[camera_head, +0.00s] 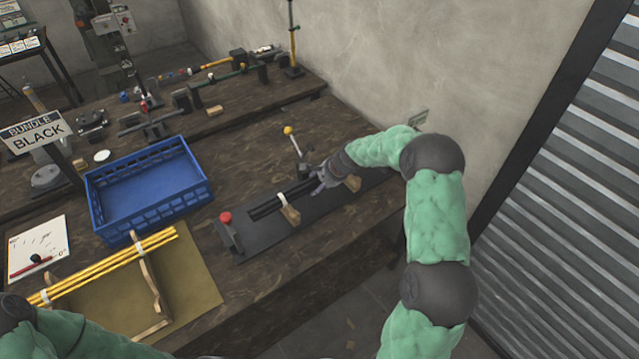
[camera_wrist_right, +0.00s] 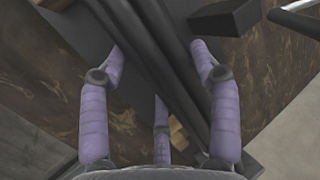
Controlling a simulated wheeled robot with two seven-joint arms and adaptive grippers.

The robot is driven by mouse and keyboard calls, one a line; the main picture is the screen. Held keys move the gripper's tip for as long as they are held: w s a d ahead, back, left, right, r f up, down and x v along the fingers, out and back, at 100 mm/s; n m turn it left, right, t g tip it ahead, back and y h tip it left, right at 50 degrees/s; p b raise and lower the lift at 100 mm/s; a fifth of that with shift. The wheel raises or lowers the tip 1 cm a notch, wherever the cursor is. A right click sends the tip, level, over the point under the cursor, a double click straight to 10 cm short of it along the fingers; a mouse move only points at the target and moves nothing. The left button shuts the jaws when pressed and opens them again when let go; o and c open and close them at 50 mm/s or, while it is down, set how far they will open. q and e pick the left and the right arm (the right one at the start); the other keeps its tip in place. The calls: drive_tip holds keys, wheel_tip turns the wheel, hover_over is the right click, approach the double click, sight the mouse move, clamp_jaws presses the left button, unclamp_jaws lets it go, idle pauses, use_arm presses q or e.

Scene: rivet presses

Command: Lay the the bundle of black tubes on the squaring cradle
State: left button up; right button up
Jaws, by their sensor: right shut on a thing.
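The bundle of black tubes (camera_head: 268,208), with a white band, lies along the squaring cradle (camera_head: 322,207), a dark base plate with wooden supports. The tubes appear in line with the supports; whether they rest fully in them I cannot tell. My right gripper (camera_head: 322,178) is shut on the bundle near its right part. In the right wrist view the purple fingers (camera_wrist_right: 160,75) stand on both sides of the dark tubes (camera_wrist_right: 165,60). My left gripper is out of view; only part of the left arm shows at the lower left.
A red knob (camera_head: 225,217) stands at the cradle's left end, and a yellow-tipped lever (camera_head: 293,140) behind it. A blue crate (camera_head: 150,216) and yellow tubes (camera_head: 110,262) on a wooden stand are to the left. A BLACK sign (camera_head: 38,134) stands behind. The wall is close on the right.

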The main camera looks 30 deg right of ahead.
drive_tip(key=shift+w+d+f+b, duration=0.1)
drive_tip(key=shift+f+b, duration=0.75)
drive_tip(key=shift+f, duration=0.4)
drive_tip(key=o, duration=1.8)
drive_tip(key=shift+c, duration=0.2)
drive_tip(key=shift+f, duration=0.25)
drive_tip(key=v, duration=1.2)
drive_tip(key=shift+r, duration=0.25)
